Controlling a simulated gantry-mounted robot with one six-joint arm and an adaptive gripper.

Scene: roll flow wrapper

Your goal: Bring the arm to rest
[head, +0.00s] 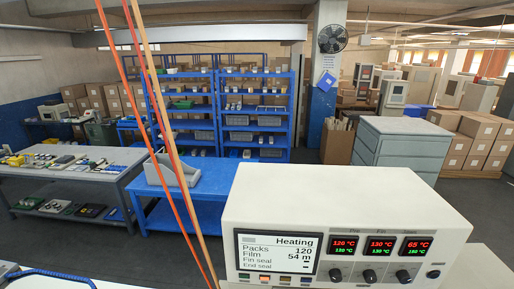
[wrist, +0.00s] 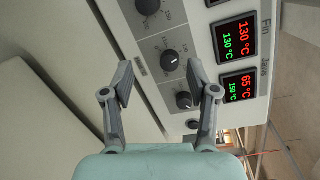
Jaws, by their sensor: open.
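My gripper (wrist: 160,84) is in the wrist view, its two fingers spread apart with nothing between them. It faces the front panel of the white control box (wrist: 195,20). Beyond the gap between the fingers lie a middle black knob (wrist: 170,60) and a lower one (wrist: 184,100); I cannot tell how far the fingertips are from them. The head view shows the control box (head: 300,195) with its screen (head: 276,255) reading Heating, but my gripper is not visible there.
Red and green displays (head: 380,246) sit above several knobs (head: 370,276). The rightmost display reads 65 °C in red. Behind are a blue table (head: 205,180), a grey workbench (head: 105,172), blue shelves (head: 255,100) and a grey drawer cabinet (head: 400,150). Orange and tan cables hang at left-centre.

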